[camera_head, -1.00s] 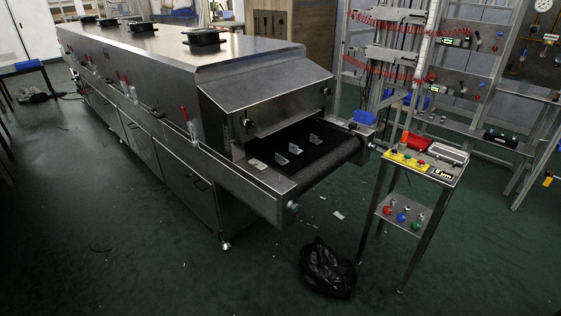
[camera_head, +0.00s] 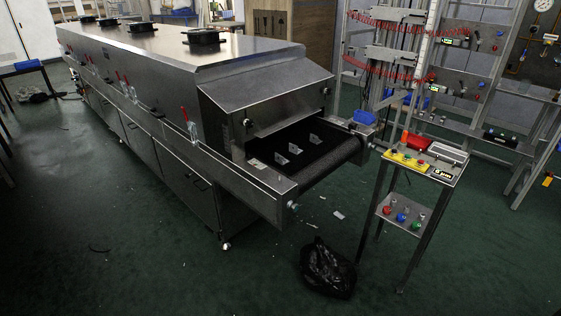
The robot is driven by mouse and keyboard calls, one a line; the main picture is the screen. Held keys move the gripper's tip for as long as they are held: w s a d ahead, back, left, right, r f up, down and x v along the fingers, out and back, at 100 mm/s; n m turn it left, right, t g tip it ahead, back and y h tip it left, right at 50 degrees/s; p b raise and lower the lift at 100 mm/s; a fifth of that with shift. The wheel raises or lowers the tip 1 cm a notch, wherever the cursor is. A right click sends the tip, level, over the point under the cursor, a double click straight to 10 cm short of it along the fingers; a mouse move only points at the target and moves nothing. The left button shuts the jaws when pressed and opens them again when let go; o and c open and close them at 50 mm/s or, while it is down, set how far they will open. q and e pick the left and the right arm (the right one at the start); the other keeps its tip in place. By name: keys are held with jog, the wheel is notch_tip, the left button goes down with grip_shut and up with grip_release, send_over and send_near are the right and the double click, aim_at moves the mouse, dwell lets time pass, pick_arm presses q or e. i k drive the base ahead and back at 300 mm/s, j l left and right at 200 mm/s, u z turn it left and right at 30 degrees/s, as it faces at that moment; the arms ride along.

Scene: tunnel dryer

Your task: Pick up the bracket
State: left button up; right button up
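Several small light-grey brackets lie on the dark conveyor belt (camera_head: 322,155) at the open end of the tunnel dryer (camera_head: 262,100). One bracket (camera_head: 295,148) stands near the middle of the belt. Another bracket (camera_head: 314,139) stands to its right, and a third bracket (camera_head: 281,159) lies to its left. A flat light piece (camera_head: 257,164) sits near the belt's left edge. They are too small to tell their exact shape. Neither of my grippers is in view.
A metal stand (camera_head: 426,165) with buttons is right of the belt. A black bag (camera_head: 327,270) and light scraps (camera_head: 339,214) lie on the green floor below the belt end. A rack with red coiled hoses (camera_head: 385,75) stands behind.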

aim_at(279, 159)
jog(key=i+z, duration=0.4)
jog(key=i+j+z, duration=0.1)
jog(key=i+z, duration=0.25)
jog(key=i, duration=0.25)
